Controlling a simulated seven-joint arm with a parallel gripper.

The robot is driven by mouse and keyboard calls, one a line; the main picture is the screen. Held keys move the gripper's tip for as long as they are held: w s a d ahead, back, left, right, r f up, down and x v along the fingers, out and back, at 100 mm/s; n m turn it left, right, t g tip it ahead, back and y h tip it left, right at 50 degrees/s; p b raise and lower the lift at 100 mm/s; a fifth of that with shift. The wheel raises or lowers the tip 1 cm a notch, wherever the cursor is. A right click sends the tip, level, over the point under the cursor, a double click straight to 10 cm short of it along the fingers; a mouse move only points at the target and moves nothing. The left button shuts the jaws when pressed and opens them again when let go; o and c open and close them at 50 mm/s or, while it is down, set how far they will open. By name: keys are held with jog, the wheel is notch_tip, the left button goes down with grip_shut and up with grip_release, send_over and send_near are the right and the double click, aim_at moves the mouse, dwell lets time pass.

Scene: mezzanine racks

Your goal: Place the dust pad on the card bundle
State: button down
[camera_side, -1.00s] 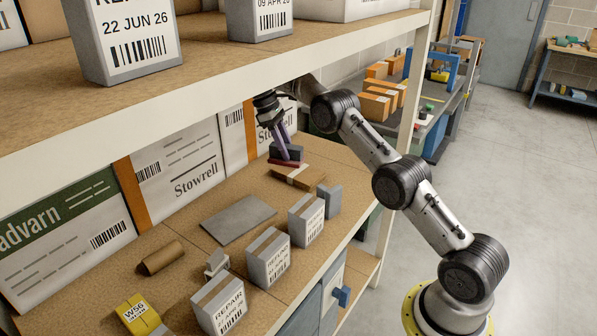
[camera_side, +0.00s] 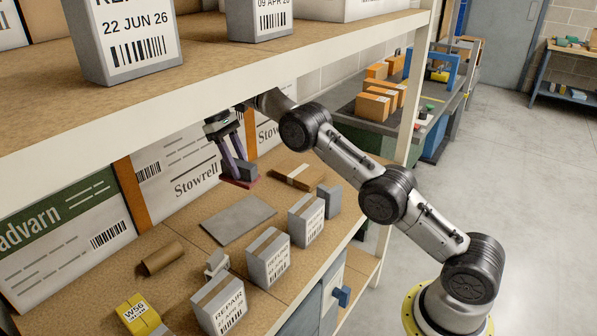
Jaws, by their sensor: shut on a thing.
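My gripper (camera_side: 236,163) is shut on the dust pad (camera_side: 240,181), a dark grey block with a dark red underside. It holds the pad up in front of the white Stowrell boxes, beyond the grey flat sheet and left of the card bundle. The card bundle (camera_side: 297,176) is a flat brown stack with a pale band, lying on the shelf board. Nothing rests on top of the bundle. The pad is clear of the bundle. The fingers hide part of the pad.
A grey flat sheet (camera_side: 238,220) lies mid-shelf. Grey cartons (camera_side: 268,258) line the front edge, with a small grey block (camera_side: 329,200) near the bundle. An upper shelf (camera_side: 250,72) overhangs.

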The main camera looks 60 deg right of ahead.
jog(key=w+d+f+n+t+h, duration=0.1)
jog(key=d+f+n+t+h, duration=0.2)
jog(key=d+n, duration=0.95)
jog(key=n+t, duration=0.3)
jog(key=n, duration=0.6)
send_over(314, 173)
jog(key=a, duration=0.2)
notch_tip(314, 173, down, 4)
jog(key=shift+m+h, duration=0.25)
jog(key=shift+h, duration=0.15)
jog(key=shift+s+d+f, duration=0.1)
jog(key=shift+s+f, duration=0.1)
jog(key=shift+f, duration=1.8)
jog(key=shift+s+d+f, duration=0.1)
jog(key=shift+s+f, duration=0.05)
jog(key=shift+f, duration=1.8)
jog(key=c, duration=0.5)
grip_release()
jog(key=shift+f, duration=0.15)
